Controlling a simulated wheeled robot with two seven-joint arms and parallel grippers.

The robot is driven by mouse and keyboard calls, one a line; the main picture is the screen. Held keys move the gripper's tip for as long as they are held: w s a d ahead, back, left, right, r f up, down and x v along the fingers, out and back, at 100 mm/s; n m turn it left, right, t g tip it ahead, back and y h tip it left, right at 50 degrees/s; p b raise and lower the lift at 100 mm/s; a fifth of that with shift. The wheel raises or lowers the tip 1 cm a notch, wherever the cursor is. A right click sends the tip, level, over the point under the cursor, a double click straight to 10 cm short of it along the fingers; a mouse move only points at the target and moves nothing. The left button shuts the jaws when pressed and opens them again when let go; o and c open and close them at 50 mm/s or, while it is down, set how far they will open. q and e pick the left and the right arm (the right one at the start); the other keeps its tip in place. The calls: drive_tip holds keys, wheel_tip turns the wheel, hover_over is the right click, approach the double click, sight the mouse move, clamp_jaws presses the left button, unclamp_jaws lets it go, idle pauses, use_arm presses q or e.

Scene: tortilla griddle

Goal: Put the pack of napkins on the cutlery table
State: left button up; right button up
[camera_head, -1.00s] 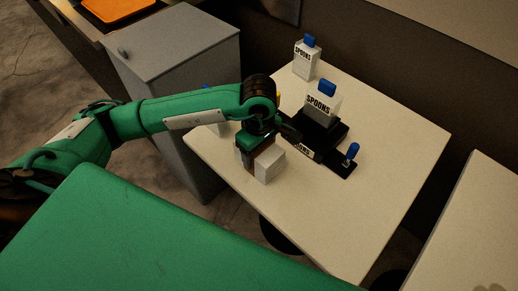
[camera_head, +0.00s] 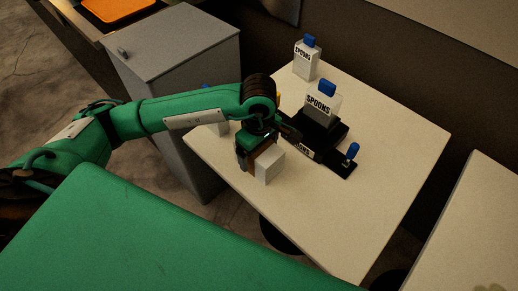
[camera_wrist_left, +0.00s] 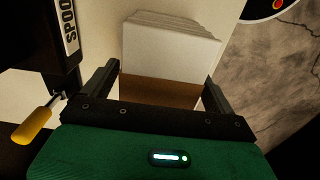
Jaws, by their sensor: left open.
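The pack of napkins (camera_head: 270,166) is a white block with a brown band, standing on the cutlery table (camera_head: 340,220) near its left front edge. In the left wrist view the pack (camera_wrist_left: 170,45) shows white layered napkins above the brown band (camera_wrist_left: 160,92). My left gripper (camera_head: 257,158) is over the table at the pack. In the wrist view its fingers (camera_wrist_left: 161,72) are apart, one on each side of the pack. I cannot tell whether either finger touches it. My right gripper is not in view.
A black cutlery holder (camera_head: 318,135) with a SPOONS box (camera_head: 320,104) stands just right of the gripper. Another SPOONS box (camera_head: 306,60) is at the back corner. A grey cabinet (camera_head: 175,50) stands left. The table's right and front parts are clear.

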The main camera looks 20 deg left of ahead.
use_arm(q)
wheel_tip(320, 180, up, 11)
drive_tip(key=shift+f+b, duration=0.2)
drive_tip(key=shift+b, duration=0.15)
drive_tip(key=shift+r, duration=0.7)
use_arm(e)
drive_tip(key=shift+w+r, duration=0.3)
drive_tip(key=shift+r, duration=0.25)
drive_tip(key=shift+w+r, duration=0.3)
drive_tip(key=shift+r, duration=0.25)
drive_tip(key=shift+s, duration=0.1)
